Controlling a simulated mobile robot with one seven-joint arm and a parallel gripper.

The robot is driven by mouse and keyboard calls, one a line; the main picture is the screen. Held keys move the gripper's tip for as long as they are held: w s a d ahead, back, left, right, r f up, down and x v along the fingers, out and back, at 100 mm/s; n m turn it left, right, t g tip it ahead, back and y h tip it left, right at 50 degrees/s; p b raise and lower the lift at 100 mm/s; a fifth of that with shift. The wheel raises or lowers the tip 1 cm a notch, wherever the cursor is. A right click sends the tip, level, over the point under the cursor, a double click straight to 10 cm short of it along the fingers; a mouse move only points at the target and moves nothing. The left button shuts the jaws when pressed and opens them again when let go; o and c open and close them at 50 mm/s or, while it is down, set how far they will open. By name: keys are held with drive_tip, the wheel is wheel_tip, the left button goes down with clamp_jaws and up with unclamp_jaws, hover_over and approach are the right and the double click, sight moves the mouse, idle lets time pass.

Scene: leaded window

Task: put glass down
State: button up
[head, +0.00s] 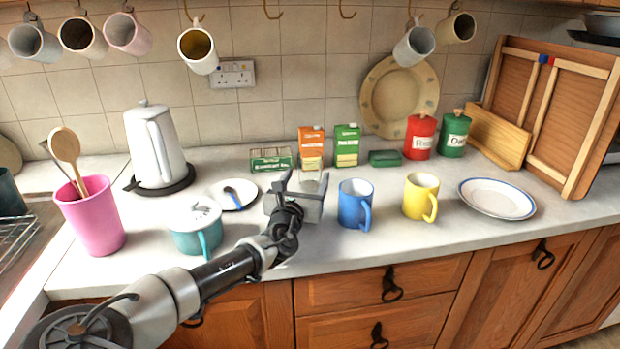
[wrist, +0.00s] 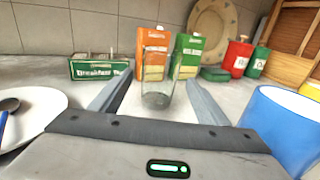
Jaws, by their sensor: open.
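The clear glass (wrist: 157,85) stands upright in the wrist view, between the two finger lines of my gripper (wrist: 160,75). A gap shows on each side of it, and the fingers are spread open. Its base appears to rest on the pale worktop. In the head view my gripper (head: 305,178) is low over the middle of the worktop, and the glass is faint and partly hidden there. I cannot tell exactly how far between the fingers it stands.
A blue mug (head: 354,205) stands close right of my gripper, with a yellow mug (head: 420,196) beyond. Orange (head: 311,145) and green (head: 346,146) cartons stand behind. A plate with a spoon (head: 232,195) and a teal lidded pot (head: 196,230) are left.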

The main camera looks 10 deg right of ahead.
sight(308, 174)
drive_tip(key=b+x, duration=0.1)
drive_tip(key=x, duration=0.4)
drive_tip(key=shift+r, duration=0.1)
drive_tip(key=c, duration=1.4)
